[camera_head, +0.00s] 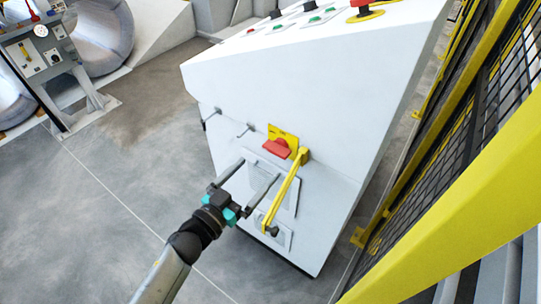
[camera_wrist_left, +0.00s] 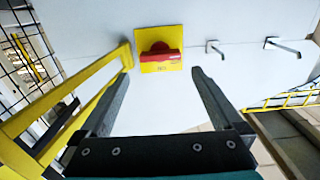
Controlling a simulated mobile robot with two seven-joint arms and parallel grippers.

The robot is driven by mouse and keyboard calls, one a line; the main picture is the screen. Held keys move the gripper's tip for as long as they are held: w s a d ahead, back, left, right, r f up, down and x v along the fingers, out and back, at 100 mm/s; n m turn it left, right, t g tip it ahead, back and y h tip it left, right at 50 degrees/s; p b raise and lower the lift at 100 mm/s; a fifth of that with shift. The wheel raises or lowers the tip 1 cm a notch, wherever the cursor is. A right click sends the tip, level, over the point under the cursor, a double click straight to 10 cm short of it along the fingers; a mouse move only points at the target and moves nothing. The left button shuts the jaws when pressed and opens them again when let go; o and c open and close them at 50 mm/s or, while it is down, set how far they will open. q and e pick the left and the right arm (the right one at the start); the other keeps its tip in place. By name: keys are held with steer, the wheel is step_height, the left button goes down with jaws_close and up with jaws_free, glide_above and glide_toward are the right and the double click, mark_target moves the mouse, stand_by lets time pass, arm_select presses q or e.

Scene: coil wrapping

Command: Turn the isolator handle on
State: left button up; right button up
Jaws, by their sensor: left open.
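The isolator handle (camera_head: 277,148) is a red knob on a yellow plate (camera_head: 284,135) on the white cabinet's face. In the left wrist view the red handle (camera_wrist_left: 161,56) lies roughly crosswise on its yellow plate (camera_wrist_left: 160,32), straight ahead between my fingertips. My left gripper (camera_head: 260,168) is open and empty, with its fingers pointing at the cabinet just below the handle in the head view. In the left wrist view both fingers of the left gripper (camera_wrist_left: 160,74) stand apart, short of the handle. My right gripper is not in view.
A yellow bar (camera_head: 284,192) stands out from the cabinet (camera_head: 330,110) close to my gripper's right finger. Small metal hooks (camera_head: 245,130) are on the cabinet face to the left. A yellow mesh fence (camera_head: 430,140) runs along the right. The floor (camera_head: 90,220) at left is clear.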

mark_target(273, 153)
arm_select(q)
steer(key=b+x, duration=0.1)
steer(key=x, duration=0.6)
steer(key=shift+w+d, duration=0.15)
steer(key=shift+w, duration=0.1)
steer(key=shift+c, duration=0.2)
steer(key=c, duration=1)
